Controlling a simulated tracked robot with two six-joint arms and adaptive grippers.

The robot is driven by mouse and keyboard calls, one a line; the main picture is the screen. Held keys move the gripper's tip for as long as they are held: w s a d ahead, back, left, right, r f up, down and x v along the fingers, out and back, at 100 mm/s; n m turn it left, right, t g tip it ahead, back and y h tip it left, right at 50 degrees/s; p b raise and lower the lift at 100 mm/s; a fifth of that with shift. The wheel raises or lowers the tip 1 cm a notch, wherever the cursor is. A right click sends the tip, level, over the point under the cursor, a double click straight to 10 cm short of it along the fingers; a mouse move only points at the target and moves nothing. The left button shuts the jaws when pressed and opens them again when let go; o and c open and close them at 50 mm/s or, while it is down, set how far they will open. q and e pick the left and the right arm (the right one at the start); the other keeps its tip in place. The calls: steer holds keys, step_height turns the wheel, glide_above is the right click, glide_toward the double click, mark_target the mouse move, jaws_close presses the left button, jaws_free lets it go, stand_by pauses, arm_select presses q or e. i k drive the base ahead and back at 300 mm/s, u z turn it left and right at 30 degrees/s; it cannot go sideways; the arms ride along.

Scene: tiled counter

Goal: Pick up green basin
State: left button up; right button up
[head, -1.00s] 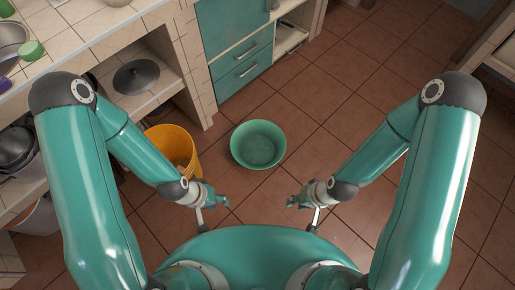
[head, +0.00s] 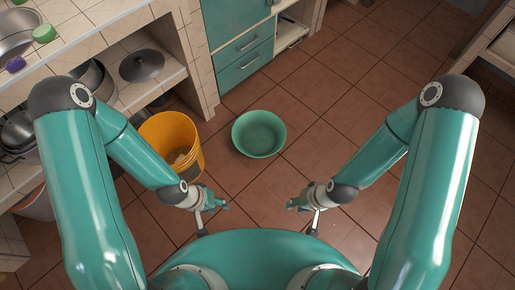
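The green basin (head: 259,134) sits upright on the brown tiled floor, ahead of my body and near the middle of the head view. It looks empty. My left gripper (head: 220,205) is below and left of the basin in the picture, apart from it. My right gripper (head: 294,204) is below and right of the basin, also apart from it. Both grippers are small in the view, and their finger openings are hard to make out. Nothing hides the basin.
A yellow bucket (head: 190,128) stands left of the basin, beside my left forearm, with something pale inside. A tiled counter with shelves holding a dark lid (head: 142,65) and pots runs along the left. Teal drawers (head: 243,65) stand behind. The floor to the right is clear.

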mark_target(256, 134)
steer(key=k, duration=0.7)
steer(key=z, duration=1.25)
steer(key=i, duration=0.1)
steer(key=u, duration=2.95)
steer(key=i, duration=1.55)
steer(key=z, duration=2.65)
steer(key=i, duration=0.5)
steer(key=z, duration=0.55)
